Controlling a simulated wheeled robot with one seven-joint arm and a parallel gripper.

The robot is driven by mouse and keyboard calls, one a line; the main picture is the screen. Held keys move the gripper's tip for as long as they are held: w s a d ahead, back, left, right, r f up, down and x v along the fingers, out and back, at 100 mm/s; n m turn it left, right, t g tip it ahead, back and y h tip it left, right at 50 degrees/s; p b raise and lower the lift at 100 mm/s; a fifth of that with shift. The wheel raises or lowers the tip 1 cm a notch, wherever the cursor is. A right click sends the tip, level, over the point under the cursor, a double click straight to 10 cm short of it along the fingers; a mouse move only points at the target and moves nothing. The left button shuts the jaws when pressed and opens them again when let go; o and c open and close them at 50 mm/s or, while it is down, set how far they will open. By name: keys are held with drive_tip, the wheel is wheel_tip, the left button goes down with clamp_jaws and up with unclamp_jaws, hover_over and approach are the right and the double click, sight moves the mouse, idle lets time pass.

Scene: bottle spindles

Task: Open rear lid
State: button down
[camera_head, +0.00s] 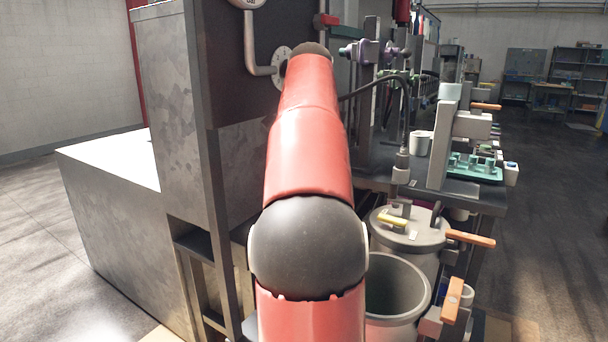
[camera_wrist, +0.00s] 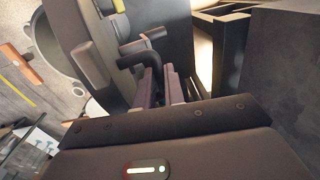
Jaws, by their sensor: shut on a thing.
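The rear lid (camera_head: 420,238) is a grey round lid on the rear grey drum, with a yellow piece (camera_head: 392,220) on top. It appears flat on the drum in the head view. In the wrist view a grey rounded lid edge (camera_wrist: 82,62) shows at the left, with a dark bent handle (camera_wrist: 130,61) beside it. My gripper (camera_wrist: 163,75) has its narrow fingers close together at this handle and is shut on it.
An open grey drum (camera_head: 428,300) stands in front, with orange handles (camera_head: 452,298) at its right. A metal cabinet (camera_head: 165,110) stands left of my arm. A bench with a green tray (camera_head: 470,172) is behind the drums. Floor at far right is clear.

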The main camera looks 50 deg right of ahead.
drive_tip(key=shift+w+a+f, duration=0.15)
drive_tip(key=shift+w+f, duration=0.1)
drive_tip(key=shift+w, duration=0.25)
drive_tip(key=c, duration=1.5)
unclamp_jaws()
drive_tip(key=shift+w+f, duration=0.1)
drive_tip(key=shift+w, duration=0.1)
drive_tip(key=shift+s, duration=0.25)
drive_tip(key=shift+r, duration=0.2)
